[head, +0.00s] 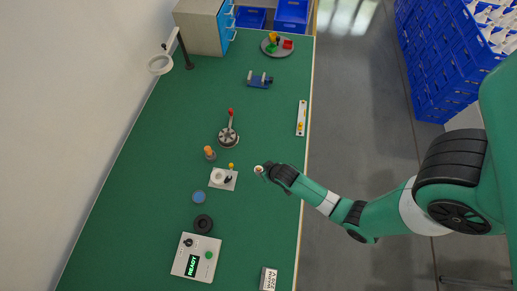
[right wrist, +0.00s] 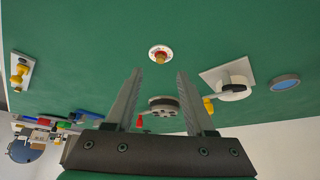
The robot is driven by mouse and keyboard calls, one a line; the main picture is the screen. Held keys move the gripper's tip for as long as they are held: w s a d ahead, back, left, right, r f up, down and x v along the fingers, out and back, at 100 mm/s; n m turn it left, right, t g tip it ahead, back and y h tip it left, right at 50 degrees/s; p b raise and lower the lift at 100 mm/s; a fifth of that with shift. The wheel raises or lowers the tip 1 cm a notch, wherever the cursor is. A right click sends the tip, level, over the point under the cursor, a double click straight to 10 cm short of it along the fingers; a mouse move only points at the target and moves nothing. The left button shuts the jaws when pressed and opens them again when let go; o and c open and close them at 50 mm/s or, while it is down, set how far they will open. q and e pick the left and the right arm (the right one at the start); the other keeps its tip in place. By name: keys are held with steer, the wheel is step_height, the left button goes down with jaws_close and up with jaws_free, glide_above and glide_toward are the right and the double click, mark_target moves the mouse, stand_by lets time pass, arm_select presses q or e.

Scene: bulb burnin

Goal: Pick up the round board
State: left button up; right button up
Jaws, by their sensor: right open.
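A small round white board (right wrist: 160,52) with a red and yellow raised centre lies on the green table, just beyond my fingertips in the right wrist view. In the head view the round board (head: 258,169) is a small pale disc at the tip of my right gripper. My right gripper (head: 267,172) comes in from the right over the table. In the right wrist view its jaws (right wrist: 160,72) are open and empty, with the board lying between the lines of the two fingers. I cannot tell the height above the table. My left gripper is not in view.
A white plate with a round socket (head: 222,179) lies left of the board. A blue disc (head: 198,197), a black ring (head: 203,224) and a box reading READY (head: 197,257) are nearer. A lever device (head: 228,135) stands farther back. The table right of it is mostly clear.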

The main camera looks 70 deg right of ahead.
mark_target(259, 169)
steer(key=b+x, duration=0.2)
steer(key=x, duration=0.3)
steer(key=shift+f, duration=0.4)
jaws_close()
